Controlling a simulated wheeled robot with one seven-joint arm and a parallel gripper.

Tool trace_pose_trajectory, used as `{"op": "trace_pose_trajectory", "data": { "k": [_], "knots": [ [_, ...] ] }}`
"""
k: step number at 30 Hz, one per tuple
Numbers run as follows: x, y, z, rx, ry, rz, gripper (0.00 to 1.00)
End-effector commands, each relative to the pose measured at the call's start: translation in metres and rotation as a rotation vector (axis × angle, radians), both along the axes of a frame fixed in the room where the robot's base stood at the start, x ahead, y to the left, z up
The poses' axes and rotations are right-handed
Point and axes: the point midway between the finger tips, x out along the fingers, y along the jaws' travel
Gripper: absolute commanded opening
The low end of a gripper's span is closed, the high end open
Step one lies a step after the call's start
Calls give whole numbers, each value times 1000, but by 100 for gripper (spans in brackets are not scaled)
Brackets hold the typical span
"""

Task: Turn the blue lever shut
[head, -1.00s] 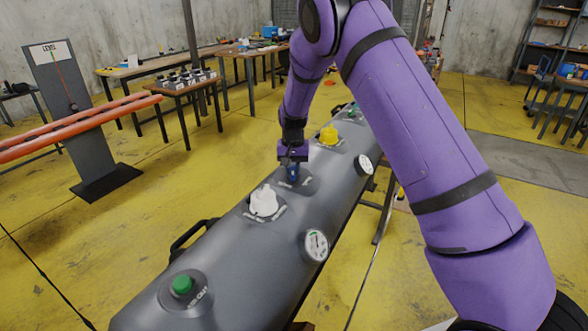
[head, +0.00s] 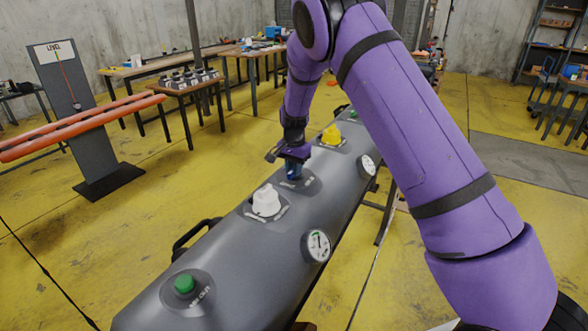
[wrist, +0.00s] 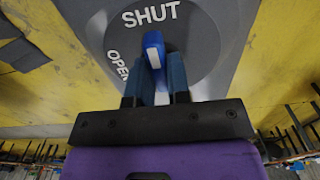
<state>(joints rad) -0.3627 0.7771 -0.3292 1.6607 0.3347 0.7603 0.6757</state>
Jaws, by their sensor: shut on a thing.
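The blue lever (wrist: 151,45) stands on a round dark plate on the grey inflatable tube (head: 245,245). In the wrist view its tip, with a white stripe, points toward the printed word SHUT (wrist: 151,14); the word OPEN (wrist: 118,68) is to the lower left. My gripper (wrist: 158,80) is shut on the blue lever, one dark finger on each side. In the head view my gripper (head: 293,160) is over the lever (head: 293,172), which is mostly hidden under it.
On the same tube are a white knob (head: 266,201), a yellow knob (head: 331,135), a green cap (head: 184,284) and two gauges, the nearer one (head: 317,245) and the farther one (head: 368,165).

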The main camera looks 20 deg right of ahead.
Motion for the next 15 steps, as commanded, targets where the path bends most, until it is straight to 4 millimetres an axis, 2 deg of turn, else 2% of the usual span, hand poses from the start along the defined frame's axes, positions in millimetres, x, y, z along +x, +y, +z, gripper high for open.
{"op": "trace_pose_trajectory", "data": {
  "k": [9,10,12,13,15],
  "knots": [
    [0,0,0,1,-1,-4,0],
    [0,0,0,1,-1,-4,22],
    [0,0,0,1,-1,-3,38],
    [0,0,0,1,-1,-3,43],
    [0,0,0,1,-1,-3,43]
  ]
}}
